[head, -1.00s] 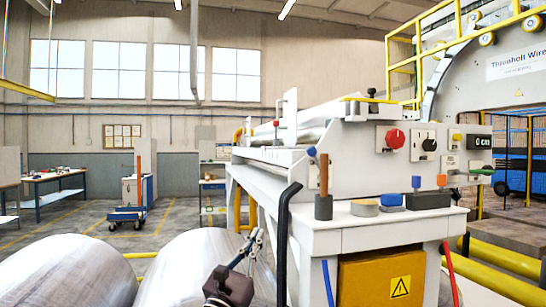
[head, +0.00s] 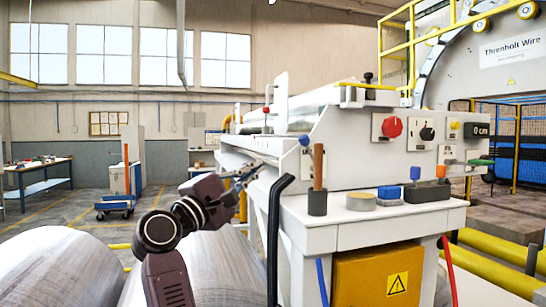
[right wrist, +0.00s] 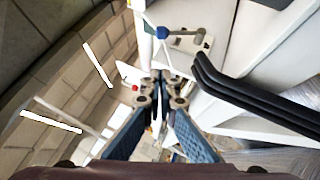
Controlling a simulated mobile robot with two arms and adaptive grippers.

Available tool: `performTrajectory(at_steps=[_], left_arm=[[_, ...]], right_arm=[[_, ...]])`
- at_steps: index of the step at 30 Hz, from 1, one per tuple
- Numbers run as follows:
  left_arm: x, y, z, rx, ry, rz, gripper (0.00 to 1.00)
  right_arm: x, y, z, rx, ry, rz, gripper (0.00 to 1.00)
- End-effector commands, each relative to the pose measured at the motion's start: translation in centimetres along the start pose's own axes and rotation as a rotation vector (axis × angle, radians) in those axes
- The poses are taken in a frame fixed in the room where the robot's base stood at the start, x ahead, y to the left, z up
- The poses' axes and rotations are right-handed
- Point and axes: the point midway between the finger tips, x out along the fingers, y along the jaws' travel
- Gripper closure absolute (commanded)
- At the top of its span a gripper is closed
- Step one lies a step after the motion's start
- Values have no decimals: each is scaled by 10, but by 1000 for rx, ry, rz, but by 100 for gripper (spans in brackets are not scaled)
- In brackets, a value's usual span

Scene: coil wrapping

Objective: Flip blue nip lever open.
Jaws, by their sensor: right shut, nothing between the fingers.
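The blue nip lever (head: 304,141) is a short lever with a round blue knob on the near left end of the white machine. My right gripper (head: 262,168) is shut and empty, left of the lever and a little lower in the head view. In the right wrist view its blue-padded fingers (right wrist: 162,88) meet at the tips, apart from the knob. My left gripper is not in view.
A black bent tube (head: 276,225) rises close beside my gripper. A brown-handled tool stands in a dark holder (head: 317,203) on the white ledge. A red-knobbed lever (head: 266,111) is farther along the machine. Large metal coils (head: 60,270) lie in front.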

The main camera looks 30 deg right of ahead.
Motion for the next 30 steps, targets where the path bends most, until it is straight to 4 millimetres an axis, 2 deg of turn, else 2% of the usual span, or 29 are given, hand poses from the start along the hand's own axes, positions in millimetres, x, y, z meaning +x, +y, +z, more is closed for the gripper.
performTrajectory(at_steps=[14,15,21,30], left_arm=[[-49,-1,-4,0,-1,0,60],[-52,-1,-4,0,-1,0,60],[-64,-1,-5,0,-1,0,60],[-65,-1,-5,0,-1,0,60]], right_arm=[[98,5,3,-4,-4,1,100],[102,5,8,-1,-4,0,100],[117,2,24,-1,-1,0,100],[121,1,29,-1,0,1,100]])
